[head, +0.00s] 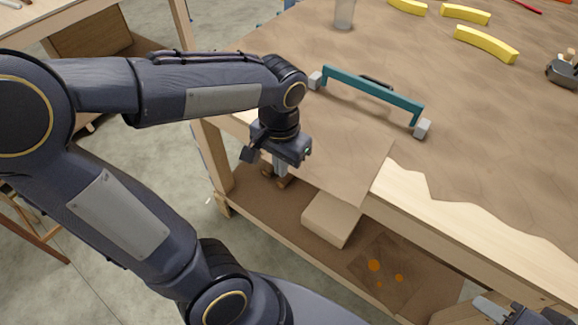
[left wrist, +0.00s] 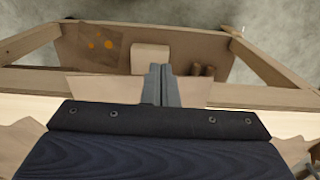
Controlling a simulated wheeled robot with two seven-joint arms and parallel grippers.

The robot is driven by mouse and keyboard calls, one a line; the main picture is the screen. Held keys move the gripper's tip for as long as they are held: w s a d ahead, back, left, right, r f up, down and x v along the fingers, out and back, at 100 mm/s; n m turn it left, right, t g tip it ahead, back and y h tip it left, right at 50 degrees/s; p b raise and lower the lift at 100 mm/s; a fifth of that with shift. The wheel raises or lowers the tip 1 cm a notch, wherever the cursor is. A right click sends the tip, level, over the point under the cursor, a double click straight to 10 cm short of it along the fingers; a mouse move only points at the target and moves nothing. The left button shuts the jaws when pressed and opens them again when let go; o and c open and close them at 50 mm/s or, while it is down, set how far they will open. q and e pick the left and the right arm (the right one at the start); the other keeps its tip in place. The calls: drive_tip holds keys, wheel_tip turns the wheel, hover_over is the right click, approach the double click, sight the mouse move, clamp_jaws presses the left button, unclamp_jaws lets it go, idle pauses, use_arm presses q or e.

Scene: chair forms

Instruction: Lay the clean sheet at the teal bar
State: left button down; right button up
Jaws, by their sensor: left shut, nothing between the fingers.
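The teal bar (head: 372,93) stands on the table between two light grey end blocks, with a dark handle-like piece beside it. A plain brown sheet without visible stains (head: 345,160) lies at the table's near edge, in front of the bar, and reaches out past the edge. It also shows in the left wrist view (left wrist: 100,88). My left gripper (head: 281,178) is shut and empty, pointing down at the sheet's left end. Its fingers (left wrist: 160,70) are together in the left wrist view. My right gripper (head: 505,311) is only partly in view at the bottom right; its fingers are not clear.
A sheet with orange spots (head: 385,268) lies on the lower shelf, near a tan block (head: 331,218). Brown covering with a wavy edge spreads over the table (head: 480,130).

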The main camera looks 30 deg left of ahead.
sight(302, 169)
use_arm(q)
drive_tip(key=w+f, duration=0.3)
drive_tip(key=f, duration=0.6)
drive_tip(key=shift+w+d, duration=0.2)
drive_tip(key=shift+w, duration=0.2)
drive_tip(key=w, duration=0.4)
drive_tip(key=shift+w+d, duration=0.15)
drive_tip(key=shift+d, duration=0.05)
